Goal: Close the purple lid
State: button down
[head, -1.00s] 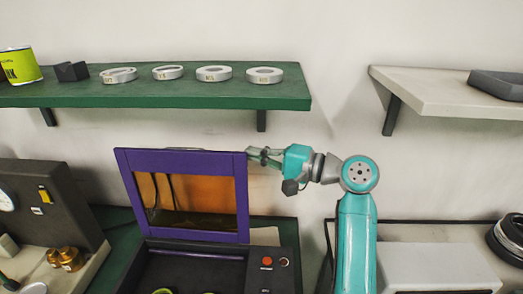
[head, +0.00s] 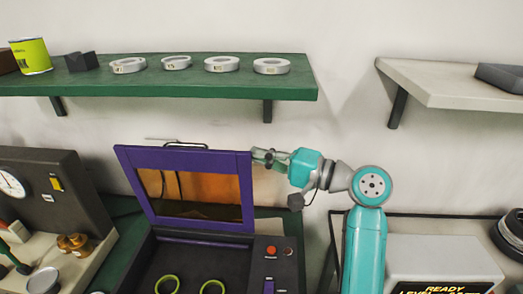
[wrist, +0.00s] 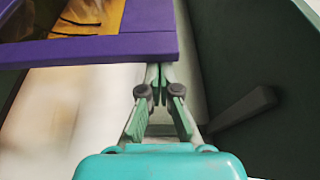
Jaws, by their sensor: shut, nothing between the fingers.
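The purple lid (head: 184,154) is a frame around an amber see-through window. It stands raised and tilted at the back of a dark box (head: 200,262). A handle shows at its top edge in the head view. My gripper (head: 258,156) is shut and empty at the lid's upper right corner. In the wrist view the purple lid (wrist: 90,50) lies at the upper left, and the fingertips of my gripper (wrist: 159,72) are right beside its edge. I cannot tell whether they touch it.
A green shelf (head: 160,87) with several metal rings hangs above the lid. A pale shelf (head: 440,88) is at the upper right. Two green rings lie in the box. A gauge unit (head: 45,195) stands at the left.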

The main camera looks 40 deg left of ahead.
jog(key=s+d+f+n+g, duration=0.1)
jog(key=s+d+f+n, duration=0.2)
jog(key=s+d+f, duration=0.1)
jog(key=s+d+f+n+g+y, duration=0.1)
jog(key=s+d+f+n, duration=0.3)
jog(key=s+f, duration=0.3)
jog(key=s+d+f+n+g, duration=0.1)
jog(key=s+d+f+n, duration=0.2)
jog(key=s, duration=0.6)
jog(key=shift+s+d+f+y, duration=0.1)
jog(key=shift+d+f+y, duration=0.2)
jog(key=shift+f, duration=0.35)
jog(key=shift+s+d+f+y, duration=0.1)
jog(key=shift+d+f, duration=0.3)
jog(key=shift+f, duration=0.2)
jog(key=shift+s+d+f, duration=0.1)
jog(key=shift+s+f, duration=0.1)
jog(key=shift+f, duration=0.35)
jog(key=shift+s+d+f, duration=0.1)
jog(key=shift+s+f, duration=0.05)
jog(key=shift+f, duration=0.35)
jog(key=shift+w+d+f, duration=0.15)
jog(key=shift+w+d, duration=0.1)
jog(key=shift+d, duration=0.25)
jog(key=w+d, duration=0.4)
jog(key=d, duration=0.7)
jog(key=shift+d, duration=0.25)
